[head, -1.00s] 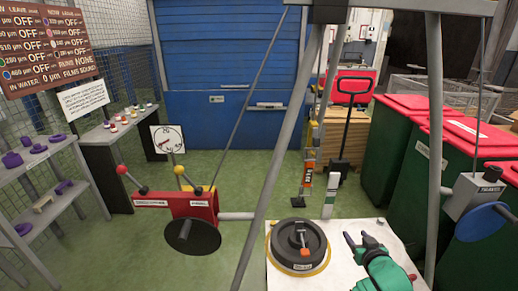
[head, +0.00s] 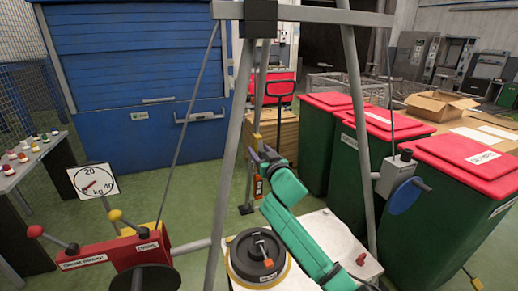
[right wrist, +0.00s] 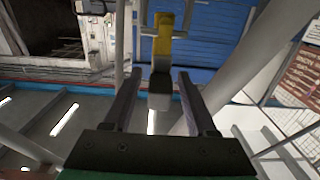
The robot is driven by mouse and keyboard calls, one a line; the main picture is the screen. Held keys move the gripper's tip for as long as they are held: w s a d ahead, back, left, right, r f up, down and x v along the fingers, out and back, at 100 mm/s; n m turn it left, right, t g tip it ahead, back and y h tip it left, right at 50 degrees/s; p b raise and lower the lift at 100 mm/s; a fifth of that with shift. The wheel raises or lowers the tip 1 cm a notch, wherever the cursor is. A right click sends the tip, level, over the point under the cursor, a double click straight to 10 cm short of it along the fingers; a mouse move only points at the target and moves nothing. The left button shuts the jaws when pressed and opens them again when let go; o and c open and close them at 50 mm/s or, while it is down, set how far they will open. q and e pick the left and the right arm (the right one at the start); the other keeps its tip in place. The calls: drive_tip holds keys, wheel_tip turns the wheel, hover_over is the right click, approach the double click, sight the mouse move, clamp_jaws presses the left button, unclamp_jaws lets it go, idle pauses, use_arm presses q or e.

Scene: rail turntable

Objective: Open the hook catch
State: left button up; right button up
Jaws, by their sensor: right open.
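My right gripper (head: 263,155) is raised near the post inside the grey frame, and its arm comes in from the lower right. In the right wrist view its two dark fingers (right wrist: 159,78) are apart. A yellow piece with a grey block at its end (right wrist: 162,48) shows between and beyond the fingers. I cannot tell whether the fingers touch it. A small yellow part (head: 256,140) shows by the gripper in the head view. It may be the hook catch, but the hook is too small and covered to make out. My left gripper is not in view.
The grey frame's legs (head: 230,150) stand close around my right arm. A black round weight (head: 257,256) sits on the white table below. A red box with levers (head: 115,252) is at the left. Green bins with red lids (head: 470,155) stand at the right.

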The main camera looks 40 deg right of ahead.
drive_tip(key=shift+w+d, duration=0.15)
drive_tip(key=shift+w, duration=0.15)
clamp_jaws()
idle(1.3)
